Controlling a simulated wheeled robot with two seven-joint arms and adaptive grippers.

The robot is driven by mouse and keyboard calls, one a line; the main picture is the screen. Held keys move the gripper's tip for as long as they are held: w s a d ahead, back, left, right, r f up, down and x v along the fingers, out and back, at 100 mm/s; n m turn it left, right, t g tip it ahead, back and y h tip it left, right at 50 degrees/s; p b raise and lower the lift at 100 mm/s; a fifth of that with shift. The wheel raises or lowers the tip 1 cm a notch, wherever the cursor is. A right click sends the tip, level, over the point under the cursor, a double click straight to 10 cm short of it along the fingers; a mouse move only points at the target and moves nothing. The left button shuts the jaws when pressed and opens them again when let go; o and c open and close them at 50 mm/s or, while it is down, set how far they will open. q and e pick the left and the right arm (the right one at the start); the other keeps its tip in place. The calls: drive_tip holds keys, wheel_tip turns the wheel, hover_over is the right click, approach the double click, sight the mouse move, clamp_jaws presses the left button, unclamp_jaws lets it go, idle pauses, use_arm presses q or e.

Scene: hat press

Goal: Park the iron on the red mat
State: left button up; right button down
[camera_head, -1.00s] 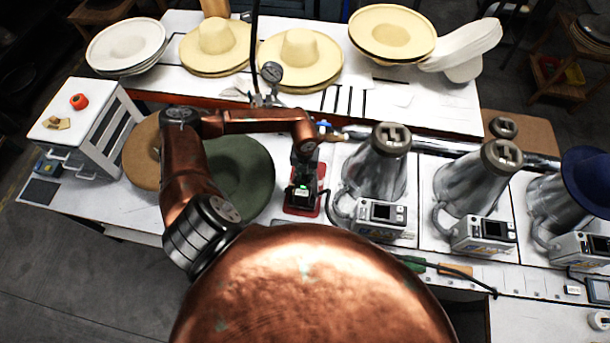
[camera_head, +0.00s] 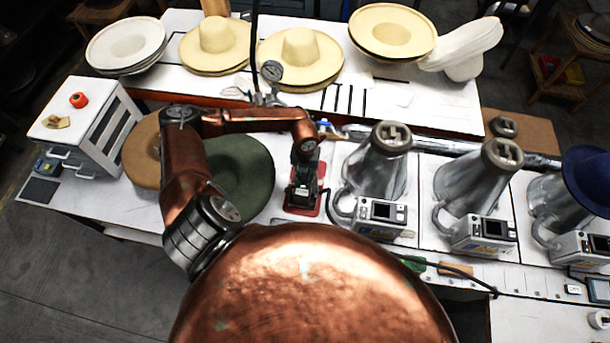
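The red mat (camera_head: 301,212) lies on the white bench in the middle of the view, between the green hat and the nearest metal cone. My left arm reaches over it from the left and bends down, so my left gripper (camera_head: 303,192) is right above the mat and covers most of it. The fingertips are too small and dark to tell open from shut. I cannot make out the iron clearly; it may be among the dark shapes under my gripper, and I cannot tell whether it touches the mat. My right gripper is out of view.
A green hat (camera_head: 240,178) and a brown hat (camera_head: 141,150) lie left of the mat. Several metal cones (camera_head: 378,168) with control boxes stand to the right. A dark cord runs beside the mat. A pressure gauge (camera_head: 272,71) and straw hats (camera_head: 302,58) are behind.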

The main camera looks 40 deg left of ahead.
use_arm(q)
drive_tip(key=o, duration=0.4)
drive_tip(key=shift+s+f, duration=0.15)
wheel_tip(320, 180, up, 12)
drive_tip(key=shift+r, duration=0.1)
idle(0.3)
drive_tip(key=shift+d, duration=0.1)
